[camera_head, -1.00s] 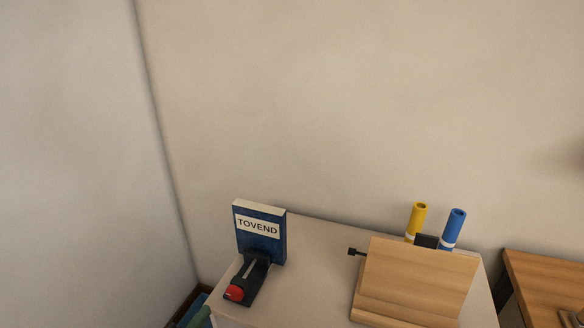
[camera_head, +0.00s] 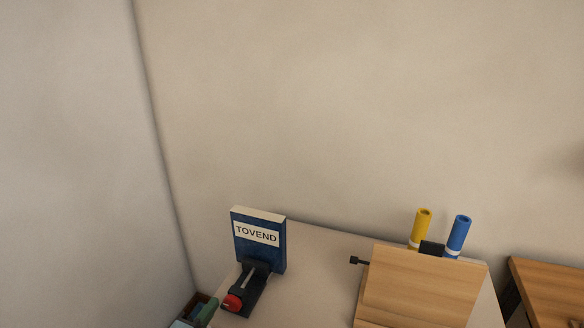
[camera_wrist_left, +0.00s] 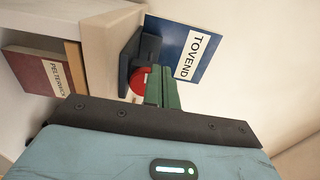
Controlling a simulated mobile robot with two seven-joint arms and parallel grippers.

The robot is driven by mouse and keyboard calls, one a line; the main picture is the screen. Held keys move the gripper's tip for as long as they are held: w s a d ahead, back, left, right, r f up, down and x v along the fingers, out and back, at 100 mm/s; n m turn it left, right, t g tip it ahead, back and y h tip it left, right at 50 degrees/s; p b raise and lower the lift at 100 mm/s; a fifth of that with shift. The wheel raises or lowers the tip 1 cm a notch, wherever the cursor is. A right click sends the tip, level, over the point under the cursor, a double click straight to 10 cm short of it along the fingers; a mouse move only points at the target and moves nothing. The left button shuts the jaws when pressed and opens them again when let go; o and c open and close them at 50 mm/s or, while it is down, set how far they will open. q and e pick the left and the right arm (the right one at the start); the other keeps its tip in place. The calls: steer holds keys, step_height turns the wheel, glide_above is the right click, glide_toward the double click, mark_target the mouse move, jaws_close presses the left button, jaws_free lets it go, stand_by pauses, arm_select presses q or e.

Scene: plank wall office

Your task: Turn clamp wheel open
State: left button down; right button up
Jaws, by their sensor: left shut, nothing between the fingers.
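The clamp's red wheel (camera_head: 233,303) is at the near end of a black clamp (camera_head: 253,288) on the cabinet top. A blue upright board marked TOVEND (camera_head: 259,247) stands at its far end. My left gripper (camera_head: 209,310), with green fingers, is at the lower edge, just left of the red wheel. In the left wrist view the shut, empty fingers (camera_wrist_left: 163,89) point toward the board and partly overlap the red wheel (camera_wrist_left: 139,81). I cannot tell whether they touch it. My right gripper is not in view.
A wooden stand (camera_head: 422,289) is on the right of the cabinet top (camera_head: 318,265), with a yellow tube (camera_head: 421,228) and a blue tube (camera_head: 458,236) behind it. A wooden surface (camera_head: 552,290) is further right. In the left wrist view, books (camera_wrist_left: 42,70) sit below the top.

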arm_select(q)
steer(key=shift+x, duration=0.8)
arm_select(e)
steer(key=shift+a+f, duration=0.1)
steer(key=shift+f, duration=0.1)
arm_select(q)
steer(key=shift+s+d, duration=0.1)
steer(key=shift+d, duration=0.05)
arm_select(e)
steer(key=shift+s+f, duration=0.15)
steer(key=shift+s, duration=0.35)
arm_select(q)
steer(key=shift+d+f, duration=0.1)
steer(key=shift+f, duration=0.1)
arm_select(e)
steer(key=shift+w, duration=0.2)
